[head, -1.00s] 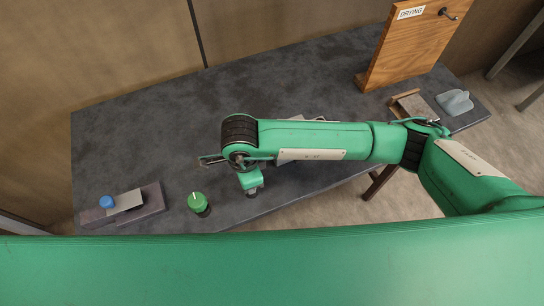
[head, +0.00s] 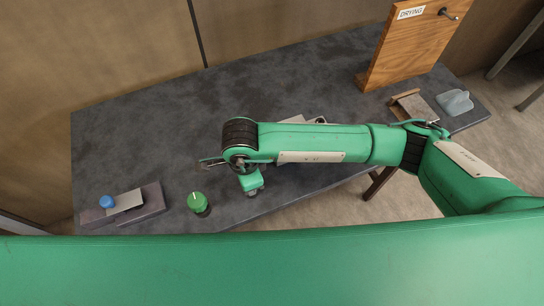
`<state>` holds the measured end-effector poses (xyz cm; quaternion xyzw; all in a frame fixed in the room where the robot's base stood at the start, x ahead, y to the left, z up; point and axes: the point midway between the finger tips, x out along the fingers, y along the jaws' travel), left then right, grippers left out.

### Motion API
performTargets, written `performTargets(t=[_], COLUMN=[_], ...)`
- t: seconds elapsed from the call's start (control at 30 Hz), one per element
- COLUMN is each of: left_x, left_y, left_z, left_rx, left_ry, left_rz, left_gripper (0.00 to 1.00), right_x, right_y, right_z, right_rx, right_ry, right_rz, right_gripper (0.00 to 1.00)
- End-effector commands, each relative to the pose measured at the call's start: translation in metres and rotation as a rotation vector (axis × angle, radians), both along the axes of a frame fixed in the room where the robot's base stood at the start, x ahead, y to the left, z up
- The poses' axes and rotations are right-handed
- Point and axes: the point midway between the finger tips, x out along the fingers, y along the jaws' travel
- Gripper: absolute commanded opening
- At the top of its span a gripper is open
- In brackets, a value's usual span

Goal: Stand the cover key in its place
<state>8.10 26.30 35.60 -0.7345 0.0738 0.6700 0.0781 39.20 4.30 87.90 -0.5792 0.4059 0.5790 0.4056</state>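I cannot make out a cover key or its place for certain. My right arm reaches in from the right across the table, and its wrist hangs over the front part of the tabletop. The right gripper (head: 250,182) points down below the wrist; its fingers are too small and hidden to tell open from shut. A green-topped round piece (head: 198,202) stands just left of it, apart from it. A grey block (head: 150,208) at the front left carries a metal plate (head: 125,202) and a blue knob (head: 106,202). My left gripper is not in view.
A wooden board (head: 415,45) marked DRYING, with a hook (head: 447,14), stands at the back right. A small wooden holder (head: 414,106) and a translucent grey-blue piece (head: 455,102) are near the right end. A pale flat thing (head: 298,119) is partly hidden behind my arm. The table's back left (head: 150,120) is clear.

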Motion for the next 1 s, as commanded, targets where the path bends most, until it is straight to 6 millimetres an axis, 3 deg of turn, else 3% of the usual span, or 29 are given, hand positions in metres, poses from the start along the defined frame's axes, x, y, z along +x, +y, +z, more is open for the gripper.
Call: performTargets(t=[0.37,0.4,0.5,0.7,0.8,1.0], left_x=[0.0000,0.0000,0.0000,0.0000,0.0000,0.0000], left_y=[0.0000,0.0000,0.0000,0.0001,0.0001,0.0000], left_z=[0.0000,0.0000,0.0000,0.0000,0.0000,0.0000], left_rx=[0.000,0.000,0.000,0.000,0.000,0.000], left_ry=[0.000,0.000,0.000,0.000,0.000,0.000], left_rz=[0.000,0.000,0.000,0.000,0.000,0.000], left_gripper=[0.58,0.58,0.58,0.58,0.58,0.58], right_x=[0.0000,0.0000,0.0000,0.0000,0.0000,0.0000], right_y=[0.0000,0.0000,0.0000,0.0000,-0.0001,0.0000], right_z=[-0.0035,-0.0035,-0.0034,-0.0034,-0.0036,-0.0035], right_rx=[0.000,0.000,0.000,0.000,0.000,0.000], right_ry=[0.000,0.000,0.000,0.000,0.000,0.000], right_rz=[0.000,0.000,0.000,0.000,0.000,0.000], right_gripper=[0.00,0.40,0.58,0.58,0.76,0.76])
